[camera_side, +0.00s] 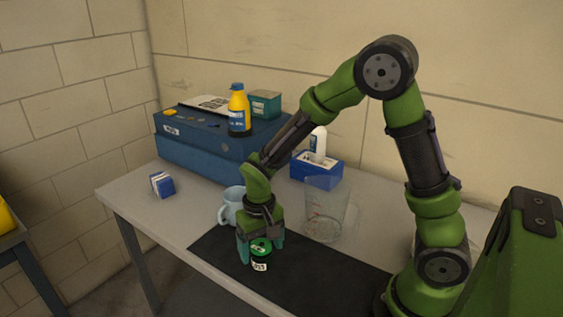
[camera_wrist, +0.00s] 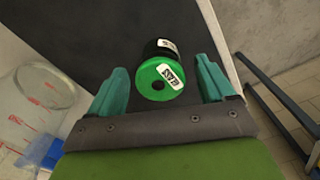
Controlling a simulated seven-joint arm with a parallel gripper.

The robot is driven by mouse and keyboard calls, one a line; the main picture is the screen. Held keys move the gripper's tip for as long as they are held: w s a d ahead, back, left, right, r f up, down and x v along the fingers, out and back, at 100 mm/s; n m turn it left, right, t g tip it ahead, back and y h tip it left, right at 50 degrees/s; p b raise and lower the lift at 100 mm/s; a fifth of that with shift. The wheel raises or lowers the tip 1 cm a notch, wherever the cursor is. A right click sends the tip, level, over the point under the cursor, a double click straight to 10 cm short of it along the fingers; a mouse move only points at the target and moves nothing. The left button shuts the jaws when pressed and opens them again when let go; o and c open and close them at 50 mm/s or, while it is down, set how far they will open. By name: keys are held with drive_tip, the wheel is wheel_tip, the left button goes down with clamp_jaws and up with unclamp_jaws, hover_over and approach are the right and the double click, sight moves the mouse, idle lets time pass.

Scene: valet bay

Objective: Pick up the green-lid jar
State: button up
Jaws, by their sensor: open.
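The green-lid jar (camera_side: 260,255) stands upright on the black mat (camera_side: 215,248), with a white label on its dark side. In the wrist view its bright green lid (camera_wrist: 151,81) has a white tag and a dark round spot. My gripper (camera_side: 261,247) is open and points down at the jar. In the wrist view the teal fingertips of my gripper (camera_wrist: 161,78) are spread on either side of the lid, with a gap on both sides. I cannot tell how far down the jar the fingertips reach.
A light blue mug (camera_side: 232,207) stands just behind my gripper. A clear measuring jug (camera_side: 325,215) is to the right. A blue-and-white block (camera_side: 162,185) lies at left. Behind are a blue case (camera_side: 200,155) bearing a yellow bottle (camera_side: 239,110) and a blue bin (camera_side: 317,172).

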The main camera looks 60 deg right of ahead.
drive_tip(key=shift+f, duration=1.3)
drive_tip(key=c, duration=1.1)
drive_tip(key=shift+r, duration=0.2)
